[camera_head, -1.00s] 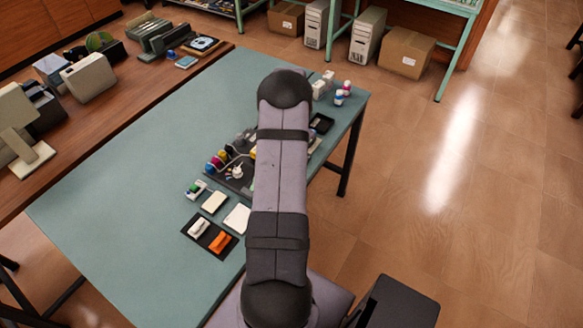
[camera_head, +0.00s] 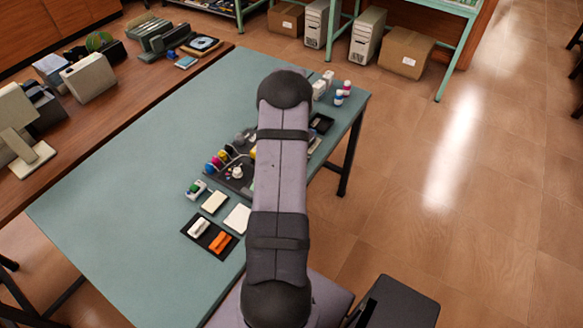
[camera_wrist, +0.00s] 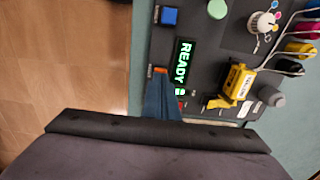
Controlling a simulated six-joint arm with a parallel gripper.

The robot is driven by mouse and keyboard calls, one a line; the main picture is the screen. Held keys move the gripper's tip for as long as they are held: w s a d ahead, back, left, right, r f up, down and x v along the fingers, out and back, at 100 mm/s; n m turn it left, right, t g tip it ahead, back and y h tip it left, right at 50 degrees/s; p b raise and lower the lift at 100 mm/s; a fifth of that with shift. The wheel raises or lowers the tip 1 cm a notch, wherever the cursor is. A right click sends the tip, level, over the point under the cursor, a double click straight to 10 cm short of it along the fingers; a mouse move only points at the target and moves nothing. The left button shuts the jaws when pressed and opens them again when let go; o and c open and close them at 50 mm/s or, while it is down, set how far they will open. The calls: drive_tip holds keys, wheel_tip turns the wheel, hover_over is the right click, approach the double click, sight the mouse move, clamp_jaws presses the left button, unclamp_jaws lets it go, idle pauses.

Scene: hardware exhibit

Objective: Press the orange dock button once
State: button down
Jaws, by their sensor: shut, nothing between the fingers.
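In the wrist view, a dark panel carries a small orange patch (camera_wrist: 160,70), which looks like the orange dock button, mostly hidden by my fingertips. My gripper (camera_wrist: 160,79) is shut and empty, its blue-grey fingers pointing at the panel right at this patch. I cannot tell whether the tips touch it. Next to it, a display (camera_wrist: 182,62) on the panel reads READY in green. In the head view, my arm hides the gripper and this part of the panel (camera_head: 222,182).
On the panel are a blue square button (camera_wrist: 169,16), a round green button (camera_wrist: 218,9), a white knob (camera_wrist: 262,24), a yellow block (camera_wrist: 236,83) and colored plugs with cables. In the head view, a black tray (camera_head: 209,250) holds a white and an orange object. The table's left is clear.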

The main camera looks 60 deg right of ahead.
drive_tip(key=shift+f+b, duration=0.6)
drive_tip(key=shift+f, duration=0.25)
idle(0.7)
idle(0.3)
drive_tip(key=shift+r+p, duration=2.45)
drive_tip(key=shift+r, duration=1.1)
